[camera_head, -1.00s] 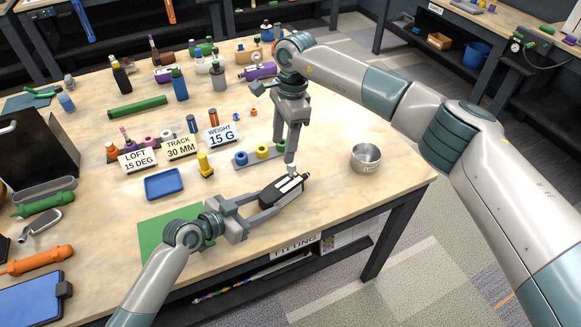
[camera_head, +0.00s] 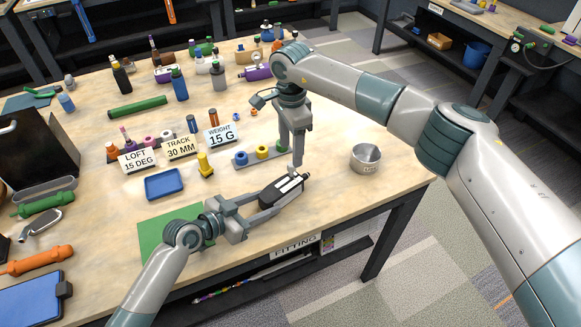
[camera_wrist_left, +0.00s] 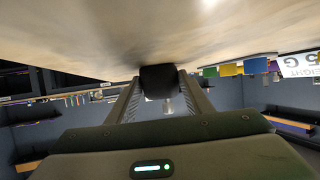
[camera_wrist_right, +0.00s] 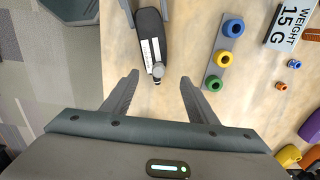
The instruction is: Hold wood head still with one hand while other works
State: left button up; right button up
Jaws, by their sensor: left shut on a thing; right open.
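The wood head (camera_head: 281,193) is black with white marks and sits at the front middle of the bench. My left gripper (camera_head: 268,205) is shut on it from the left; the left wrist view shows the dark head (camera_wrist_left: 158,80) between the two fingers. My right gripper (camera_head: 297,168) points down above the head's far right end. In the right wrist view its fingers (camera_wrist_right: 159,92) are open and empty, with the head (camera_wrist_right: 150,42) ahead of them. A small grey round piece (camera_wrist_right: 158,70) shows at the head's near end.
A grey rack (camera_head: 242,160) with blue, yellow and green rings stands behind the head. A metal cup (camera_head: 366,158) stands to the right, a blue tray (camera_head: 164,184) to the left. A green mat (camera_head: 160,238) lies by my left wrist. Labelled signs (camera_head: 181,147) stand farther back.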

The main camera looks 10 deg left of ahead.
aim_at(291, 163)
jog(key=shift+f, duration=3.85)
jog(key=c, duration=1.2)
